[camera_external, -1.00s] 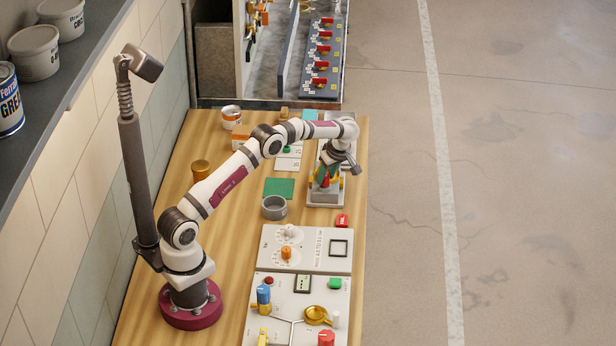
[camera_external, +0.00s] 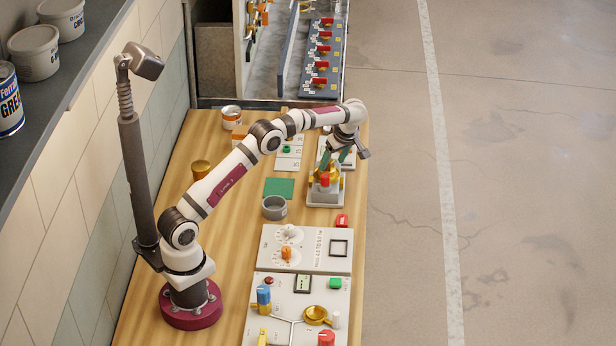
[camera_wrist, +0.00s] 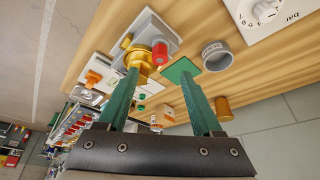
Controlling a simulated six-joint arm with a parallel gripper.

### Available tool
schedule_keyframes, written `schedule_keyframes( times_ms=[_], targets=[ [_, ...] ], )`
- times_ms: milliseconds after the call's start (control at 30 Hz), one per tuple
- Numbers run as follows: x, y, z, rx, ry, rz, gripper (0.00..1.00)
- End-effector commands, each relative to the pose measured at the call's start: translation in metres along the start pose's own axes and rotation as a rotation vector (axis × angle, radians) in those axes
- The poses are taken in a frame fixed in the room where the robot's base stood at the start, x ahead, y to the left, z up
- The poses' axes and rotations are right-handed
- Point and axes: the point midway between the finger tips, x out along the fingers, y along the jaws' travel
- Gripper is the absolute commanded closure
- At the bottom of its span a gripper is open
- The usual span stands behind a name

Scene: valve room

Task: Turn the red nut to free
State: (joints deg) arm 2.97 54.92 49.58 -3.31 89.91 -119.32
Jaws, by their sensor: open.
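The red nut (camera_external: 324,180) sits on a brass fitting (camera_external: 326,173) on a grey base plate (camera_external: 322,197) at the far right of the bench. In the wrist view the red nut (camera_wrist: 159,52) shows at the side of the brass body (camera_wrist: 137,58). My gripper (camera_external: 339,158) is beyond and above the nut, tilted, its green fingers pointing down toward the fitting. In the wrist view my gripper (camera_wrist: 160,74) has its two fingers wide apart with nothing held between them. The nut appears clear of both fingers, though the left fingertip overlaps the fitting in view.
A grey ring-shaped cup (camera_external: 274,207) and a green mat (camera_external: 279,188) lie left of the fitting. A small red block (camera_external: 342,220) and a dial panel (camera_external: 305,248) are nearer. A brass cylinder (camera_external: 200,169) stands further left. Bare wood lies around the mat.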

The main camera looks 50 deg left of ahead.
Motion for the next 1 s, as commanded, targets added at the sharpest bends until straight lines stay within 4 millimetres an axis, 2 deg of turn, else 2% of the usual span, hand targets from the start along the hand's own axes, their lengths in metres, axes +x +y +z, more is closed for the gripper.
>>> schedule_keyframes(
  times_ms=[33,100,200,300,833,867,933,967,1000],
  targets=[
    [-0.017,0.001,0.0,0.0,0.0,0.005,0.33],
    [-0.036,0.001,0.0,0.0,0.0,0.004,0.33],
    [-0.059,0.001,0.001,0.0,-0.001,0.003,0.33],
    [-0.072,0.001,0.001,0.0,-0.001,0.001,0.33],
    [-0.081,-0.003,-0.001,0.021,-0.003,-0.001,0.33],
    [-0.086,-0.007,-0.003,0.052,-0.008,-0.001,0.33],
    [-0.104,-0.029,-0.011,0.2,-0.027,-0.001,0.33],
    [-0.114,-0.045,-0.015,0.294,-0.04,0.0,0.33],
    [-0.127,-0.072,-0.019,0.441,-0.059,0.005,0.33]
  ],
)
